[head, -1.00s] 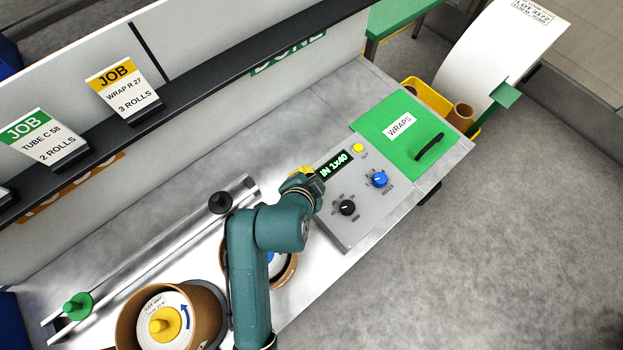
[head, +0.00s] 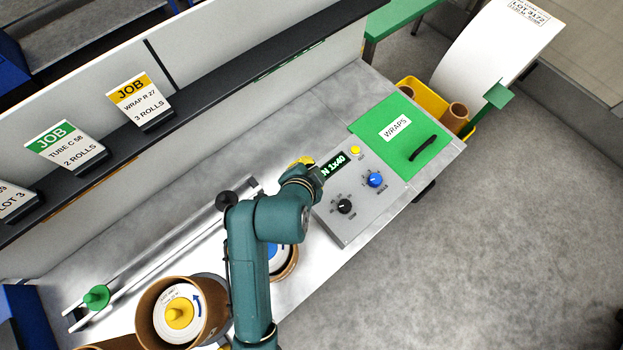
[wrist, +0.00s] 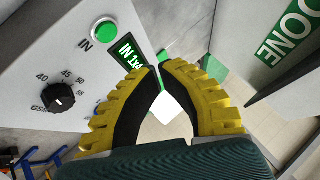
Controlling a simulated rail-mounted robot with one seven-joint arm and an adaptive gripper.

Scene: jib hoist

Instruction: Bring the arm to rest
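My arm (head: 255,240) reaches up from the bottom of the head view, bent at the elbow. My gripper (head: 301,162) is partly hidden behind my wrist, by the left edge of the grey control panel (head: 350,225). In the wrist view the two yellow ribbed fingers (wrist: 160,68) curve together with their tips close, and nothing shows between them. The panel's green IN button (wrist: 104,31) and black knob (wrist: 58,98) are left of the fingers, apart from them. The panel display (head: 334,166) reads 1x40, its left end hidden by my wrist.
The panel also has a yellow button (head: 355,150) and a blue knob (head: 375,180). A green WRAPS lid (head: 375,127) with a black handle lies beyond. Brown rolls (head: 147,315) and a slanting rail (head: 150,258) are at lower left. A shelf (head: 210,95) with job cards runs behind.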

